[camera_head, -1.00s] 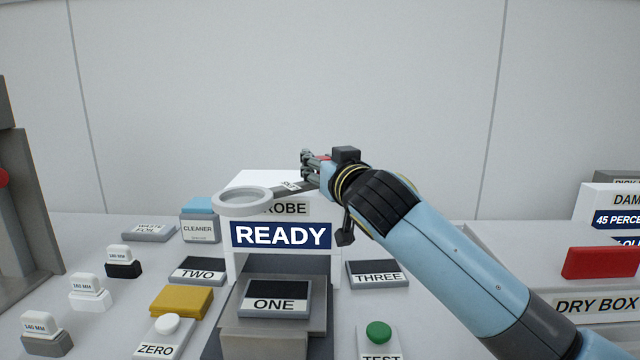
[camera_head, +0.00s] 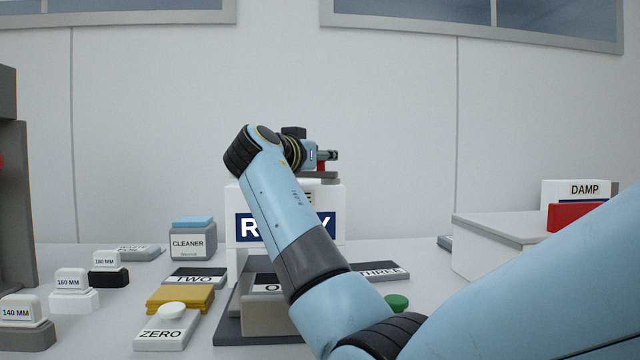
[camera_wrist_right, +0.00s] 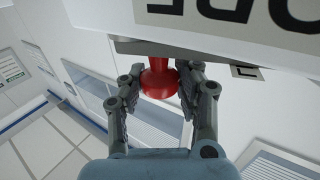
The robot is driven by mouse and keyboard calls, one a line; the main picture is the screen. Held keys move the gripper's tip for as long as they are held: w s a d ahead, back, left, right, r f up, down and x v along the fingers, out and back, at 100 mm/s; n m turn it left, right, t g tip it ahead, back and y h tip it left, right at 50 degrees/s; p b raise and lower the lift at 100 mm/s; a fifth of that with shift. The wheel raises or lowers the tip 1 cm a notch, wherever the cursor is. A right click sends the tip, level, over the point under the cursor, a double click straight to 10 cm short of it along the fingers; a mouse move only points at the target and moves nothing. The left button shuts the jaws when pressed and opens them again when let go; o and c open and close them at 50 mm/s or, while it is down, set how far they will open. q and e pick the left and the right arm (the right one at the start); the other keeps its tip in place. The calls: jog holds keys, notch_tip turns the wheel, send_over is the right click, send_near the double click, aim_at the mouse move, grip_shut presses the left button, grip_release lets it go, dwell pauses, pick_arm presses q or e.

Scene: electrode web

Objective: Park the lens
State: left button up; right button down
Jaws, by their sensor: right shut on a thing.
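The white probe box (camera_head: 238,200) with the blue READY sign stands at mid-table, its front partly covered by my right arm. My right gripper (camera_head: 333,156) is above the box's top, pointing right. In the right wrist view my right gripper (camera_wrist_right: 160,76) is shut on a red knob (camera_wrist_right: 160,82). The knob joins a flat grey piece (camera_wrist_right: 165,47), which lies against or very near the white box; I cannot tell if they touch. A thin grey edge (camera_head: 320,179) shows under the gripper in the head view. The lens ring itself is hidden. My left gripper is out of view.
A raised white case (camera_head: 500,240) and red block (camera_head: 580,217) are at right.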

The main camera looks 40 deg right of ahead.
jog(key=g+b, duration=0.1)
jog(key=m+g+h+b, duration=0.1)
jog(key=m+g, duration=0.1)
jog(key=shift+w+d+f+b, duration=0.1)
jog(key=shift+w+f+b, duration=0.15)
jog(key=shift+b, duration=0.15)
jog(key=shift+d+r+m+g+h+b, duration=0.1)
jog(key=shift+m+g+h+b, duration=0.3)
jog(key=shift+m+g+b, duration=0.5)
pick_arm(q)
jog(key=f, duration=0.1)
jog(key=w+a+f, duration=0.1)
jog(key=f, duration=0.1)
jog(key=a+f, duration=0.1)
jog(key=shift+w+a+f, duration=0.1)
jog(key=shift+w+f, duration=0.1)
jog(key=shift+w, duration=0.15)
pick_arm(e)
jog(key=shift+r+g, duration=0.1)
jog(key=shift+g, duration=0.2)
jog(key=c, duration=0.9)
grip_release()
jog(key=shift+d, duration=0.1)
jog(key=a, duration=0.4)
jog(key=s+a, duration=0.1)
jog(key=a, duration=0.3)
jog(key=s+a, duration=0.1)
jog(key=a, duration=0.3)
